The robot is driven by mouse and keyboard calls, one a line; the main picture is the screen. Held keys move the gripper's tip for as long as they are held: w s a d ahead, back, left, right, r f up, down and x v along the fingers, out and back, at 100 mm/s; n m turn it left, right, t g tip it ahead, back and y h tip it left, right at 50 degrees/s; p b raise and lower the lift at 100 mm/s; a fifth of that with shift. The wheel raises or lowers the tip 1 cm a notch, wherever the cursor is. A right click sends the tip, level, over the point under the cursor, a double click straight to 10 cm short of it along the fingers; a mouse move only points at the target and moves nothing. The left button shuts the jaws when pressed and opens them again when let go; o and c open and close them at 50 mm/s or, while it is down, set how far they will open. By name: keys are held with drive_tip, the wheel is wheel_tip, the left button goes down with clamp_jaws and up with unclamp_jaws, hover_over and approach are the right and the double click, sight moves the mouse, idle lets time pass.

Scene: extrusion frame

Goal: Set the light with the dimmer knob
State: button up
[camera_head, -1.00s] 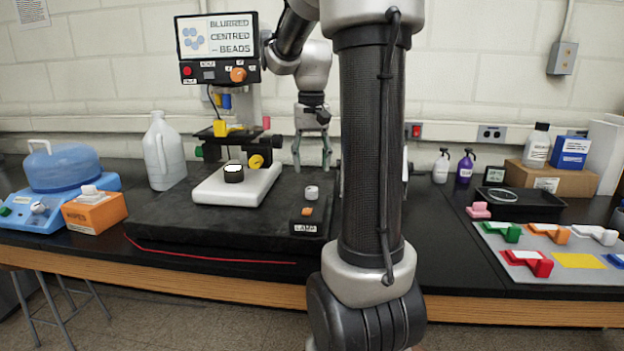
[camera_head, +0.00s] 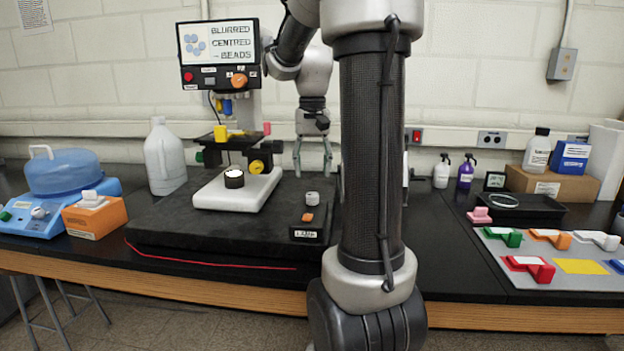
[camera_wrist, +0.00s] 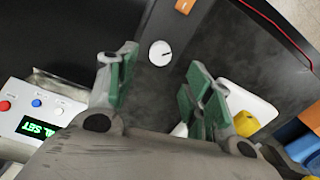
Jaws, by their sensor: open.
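The lamp box (camera_head: 309,225), labelled LAMP, sits at the right front of the black slab. It has a light grey dimmer knob (camera_head: 312,198) behind an orange switch (camera_head: 308,217). In the wrist view the round knob (camera_wrist: 160,53) with a dark pointer line shows beyond my fingertips, between them. My gripper (camera_head: 312,172) is open and empty, fingers down, behind and above the knob. Its green-padded fingers stand apart in the wrist view (camera_wrist: 158,78). The microscope's screen (camera_head: 218,52) reads "BLURRED CENTRED – BEADS". A bright lit spot shows on the black ring (camera_head: 234,178) of its white base.
The white microscope base (camera_head: 255,192) and its yellow knob (camera_head: 257,167) stand left of the lamp box. A red line (camera_head: 210,262) runs along the slab's front. A white box with buttons and a green display (camera_wrist: 40,127) is near my gripper's left side.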

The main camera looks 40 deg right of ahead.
sight(312, 194)
wheel_tip(312, 194, down, 7)
drive_tip(key=shift+r, duration=0.1)
drive_tip(key=shift+c, duration=0.2)
drive_tip(key=c, duration=1)
drive_tip(key=shift+o, duration=0.2)
